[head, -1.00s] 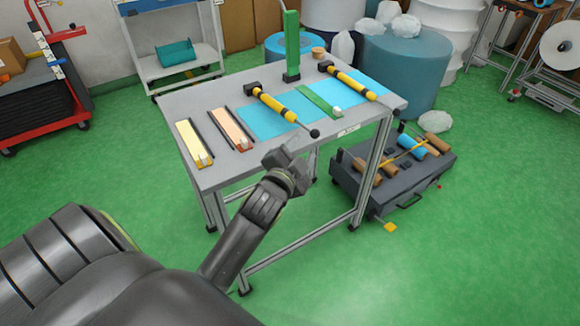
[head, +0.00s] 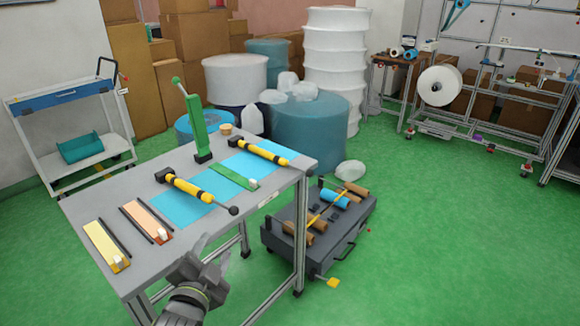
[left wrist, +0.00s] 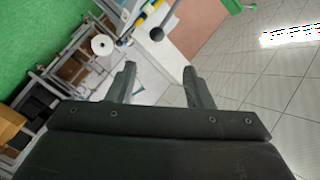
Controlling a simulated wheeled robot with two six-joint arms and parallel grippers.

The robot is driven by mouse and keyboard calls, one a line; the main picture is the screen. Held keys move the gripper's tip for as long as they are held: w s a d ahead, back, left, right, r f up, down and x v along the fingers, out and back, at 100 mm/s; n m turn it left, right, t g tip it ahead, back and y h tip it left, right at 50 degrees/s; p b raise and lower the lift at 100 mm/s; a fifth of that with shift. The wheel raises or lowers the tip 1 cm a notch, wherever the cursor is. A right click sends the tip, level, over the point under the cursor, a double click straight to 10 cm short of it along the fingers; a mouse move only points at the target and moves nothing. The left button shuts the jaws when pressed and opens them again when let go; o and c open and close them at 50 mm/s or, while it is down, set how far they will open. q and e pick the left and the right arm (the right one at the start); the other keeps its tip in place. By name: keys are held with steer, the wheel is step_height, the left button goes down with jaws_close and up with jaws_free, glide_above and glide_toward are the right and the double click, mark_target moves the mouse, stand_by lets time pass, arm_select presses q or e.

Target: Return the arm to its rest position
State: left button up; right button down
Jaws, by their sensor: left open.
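My left gripper (head: 207,262) is in the lower middle of the head view, in front of the near edge of the grey workbench (head: 100,205). In the left wrist view its two fingers (left wrist: 158,85) stand apart with nothing between them. Part of the bench top with a dark round knob shows beyond the fingers in that view. My right gripper is in neither view.
On the bench lie yellow-and-black tools (head: 190,188), blue mats (head: 178,208), a yellow strip (head: 106,246), an orange strip (head: 147,221) and an upright green post (head: 195,125). Green floor (head: 450,250) is open at the right.

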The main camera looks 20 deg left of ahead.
arm_select(q)
steer(key=s+a+f+n+g+h, duration=0.1)
steer(key=s+f+n+g, duration=0.2)
steer(key=f, duration=1.5)
steer(key=s+f+g, duration=0.4)
steer(key=f+g, duration=0.1)
steer(key=f, duration=1.4)
steer(key=s+f+n+g, duration=0.1)
steer(key=s+f+g, duration=0.1)
steer(key=s+f, duration=0.4)
steer(key=s+f+n+g, duration=0.2)
steer(key=s+f, duration=0.5)
steer(key=s, duration=0.8)
steer(key=s+f+n+g+h, duration=0.1)
steer(key=s+f+n+g, duration=0.1)
steer(key=s+f, duration=0.5)
steer(key=s+g, duration=0.1)
steer(key=s, duration=0.2)
steer(key=shift+s+f+g, duration=0.15)
steer(key=shift+s+g, duration=0.05)
steer(key=shift+g, duration=0.1)
